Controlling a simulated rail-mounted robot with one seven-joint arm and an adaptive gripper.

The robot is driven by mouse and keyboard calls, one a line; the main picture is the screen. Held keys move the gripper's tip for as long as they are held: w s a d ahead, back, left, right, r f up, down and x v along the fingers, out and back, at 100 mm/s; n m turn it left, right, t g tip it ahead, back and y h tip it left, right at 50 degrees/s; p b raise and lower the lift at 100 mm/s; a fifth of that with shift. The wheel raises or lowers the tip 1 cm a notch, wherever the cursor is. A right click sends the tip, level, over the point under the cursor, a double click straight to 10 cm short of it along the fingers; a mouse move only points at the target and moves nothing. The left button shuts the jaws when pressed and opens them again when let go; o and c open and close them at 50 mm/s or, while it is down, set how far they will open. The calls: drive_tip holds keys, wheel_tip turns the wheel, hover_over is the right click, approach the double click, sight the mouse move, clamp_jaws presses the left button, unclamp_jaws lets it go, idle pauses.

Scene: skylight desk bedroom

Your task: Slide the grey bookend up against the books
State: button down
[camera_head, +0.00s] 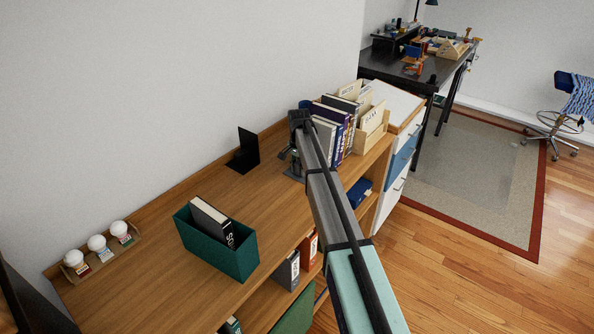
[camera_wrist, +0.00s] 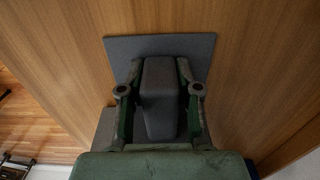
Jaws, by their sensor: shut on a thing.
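The grey bookend shows in the wrist view with its flat base plate (camera_wrist: 190,45) on the wooden surface and its thick upright between my fingers. My gripper (camera_wrist: 159,90) is shut on this upright. In the head view my gripper (camera_head: 296,158) is low over the shelf top, just left of the row of books (camera_head: 333,118). The books stand upright, with dark, purple and pale spines. My arm and gripper hide most of the bookend there, so I cannot tell whether it touches the books.
A black bookend (camera_head: 248,148) stands near the wall, left of my gripper. A wooden box (camera_head: 373,138) with cards stands right of the books. A green bin (camera_head: 240,261) with a dark book is nearer. A rack of white-topped jars (camera_head: 97,243) is far left. Bare wood (camera_head: 180,198) lies between.

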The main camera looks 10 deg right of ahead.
drive_tip(key=c, duration=0.7)
unclamp_jaws()
drive_tip(key=shift+w+d, duration=0.2)
drive_tip(key=shift+d, duration=0.05)
drive_tip(key=shift+s, duration=0.1)
